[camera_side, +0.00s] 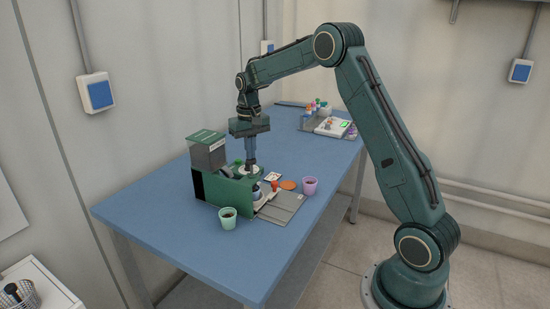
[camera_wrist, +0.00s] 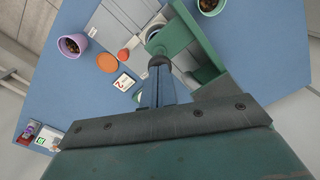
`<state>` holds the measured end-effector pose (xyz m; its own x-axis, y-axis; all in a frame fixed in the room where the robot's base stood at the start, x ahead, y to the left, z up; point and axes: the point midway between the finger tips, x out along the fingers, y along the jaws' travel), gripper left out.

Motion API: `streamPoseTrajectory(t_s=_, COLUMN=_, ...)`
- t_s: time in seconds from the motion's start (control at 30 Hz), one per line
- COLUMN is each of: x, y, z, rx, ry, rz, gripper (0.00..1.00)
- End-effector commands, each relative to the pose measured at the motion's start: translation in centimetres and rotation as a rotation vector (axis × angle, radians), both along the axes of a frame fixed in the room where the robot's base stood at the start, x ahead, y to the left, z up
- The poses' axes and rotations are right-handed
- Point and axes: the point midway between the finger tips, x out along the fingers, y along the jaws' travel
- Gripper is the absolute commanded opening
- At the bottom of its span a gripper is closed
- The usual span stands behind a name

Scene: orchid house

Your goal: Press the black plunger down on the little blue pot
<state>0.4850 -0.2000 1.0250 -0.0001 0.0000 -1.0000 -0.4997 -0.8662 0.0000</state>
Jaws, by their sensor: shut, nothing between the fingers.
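My gripper (camera_side: 250,164) points straight down with its fingers together over the green machine (camera_side: 222,192). In the wrist view the shut fingers (camera_wrist: 160,80) end at a dark rounded piece (camera_wrist: 158,60), which looks like the black plunger's knob; I cannot tell whether they touch it. A small bluish pot (camera_side: 257,193) appears at the machine's front, in front of my gripper in the side view. In the wrist view a round rim (camera_wrist: 153,35), perhaps that pot's, lies just beyond the fingertips, partly hidden by a green part.
A grey hopper (camera_side: 207,152) rises at the machine's left. A mint cup (camera_side: 228,218) and a purple cup (camera_side: 310,186) stand on the blue table (camera_side: 160,220). An orange disc (camera_side: 288,185) lies between. A tray of small items (camera_side: 330,127) sits at the far end.

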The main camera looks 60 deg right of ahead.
Motion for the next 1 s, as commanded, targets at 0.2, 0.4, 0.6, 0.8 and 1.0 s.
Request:
streamPoseTrajectory(t_s=0.2, x=0.0, y=0.0, z=0.9, rx=0.0, ry=0.0, rz=0.0, gripper=0.0)
streamPoseTrajectory(t_s=0.4, x=0.0, y=0.0, z=1.8, rx=0.0, ry=-0.001, rz=0.0, gripper=0.0)
streamPoseTrajectory(t_s=0.6, x=0.0, y=0.0, z=2.7, rx=-0.001, ry=-0.002, rz=0.0, gripper=0.0)
streamPoseTrajectory(t_s=0.8, x=0.0, y=0.0, z=3.5, rx=-0.001, ry=-0.002, rz=0.0, gripper=0.0)
streamPoseTrajectory(t_s=1.0, x=0.0, y=0.0, z=4.3, rx=0.0, ry=0.0, rz=0.0, gripper=0.0)
